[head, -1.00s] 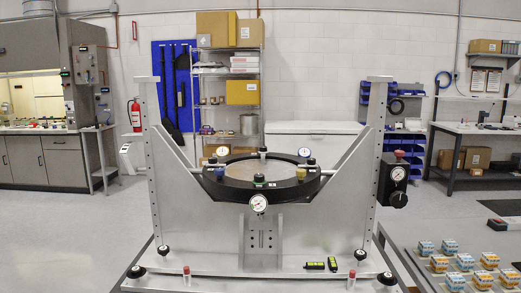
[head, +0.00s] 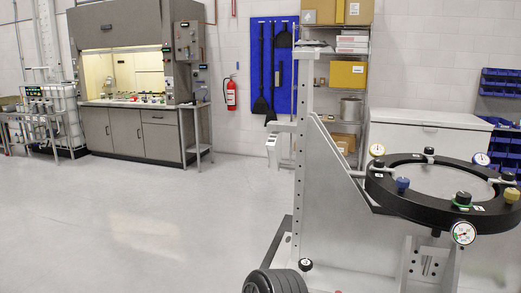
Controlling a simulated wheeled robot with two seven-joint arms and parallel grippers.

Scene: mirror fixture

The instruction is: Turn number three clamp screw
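The mirror fixture's round black ring (head: 388,194) stands at the right in the head view, around a pale mirror disc (head: 440,181). Neither gripper is in view.
A grey upright frame (head: 309,150) holds the ring. Dial gauges (head: 463,232) sit at the front, left and back right of the ring. A small black knob (head: 305,264) stands at the fixture's base. The floor (head: 130,220) to the left is clear.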

